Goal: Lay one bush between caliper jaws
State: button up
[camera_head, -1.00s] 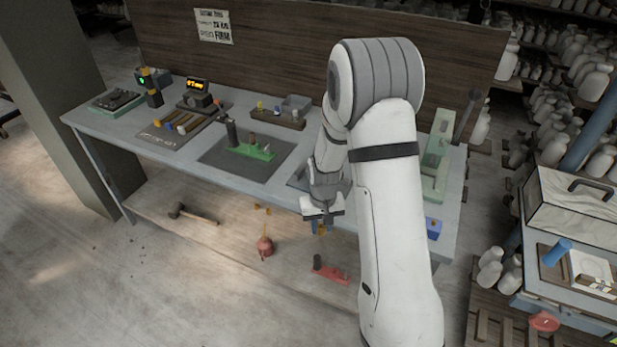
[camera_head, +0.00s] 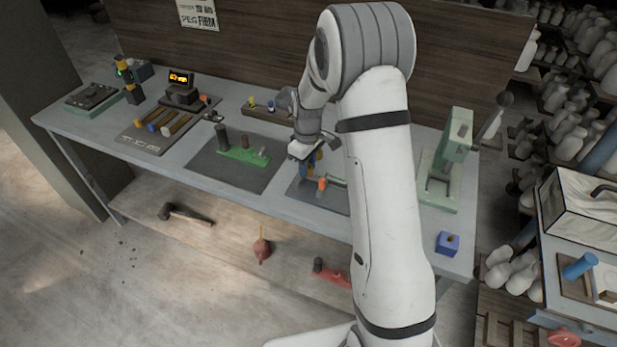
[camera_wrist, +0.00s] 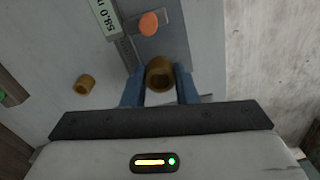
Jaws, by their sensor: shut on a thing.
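My gripper (camera_wrist: 159,90) has two blue fingers shut on a brown, ring-shaped bush (camera_wrist: 160,72), seen from above in the wrist view with its dark hole showing. The caliper (camera_wrist: 122,42) lies just beyond it, left of centre, with a pale display at the top edge. An orange round piece (camera_wrist: 149,24) is next to the caliper. A second bush (camera_wrist: 84,84) stands apart on the bench to the left. In the head view my gripper (camera_head: 311,164) is above the dark mat (camera_head: 302,190), near the orange piece; the jaw gap is not clear.
A green press (camera_head: 455,150) stands right of my arm, with a blue block (camera_head: 448,242) near the front edge. Left are a green fixture (camera_head: 240,153) on a mat, a tray of pegs (camera_head: 165,122) and a display unit (camera_head: 181,90). A small-parts tray (camera_head: 262,108) is behind.

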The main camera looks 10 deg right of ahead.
aim_at(308, 189)
notch_tip(308, 189, down, 6)
jog(key=shift+w+f+p, duration=0.1)
jog(key=shift+f+p, duration=0.1)
jog(key=shift+p, duration=0.45)
jog(key=shift+f, duration=0.1)
jog(key=o, duration=0.7)
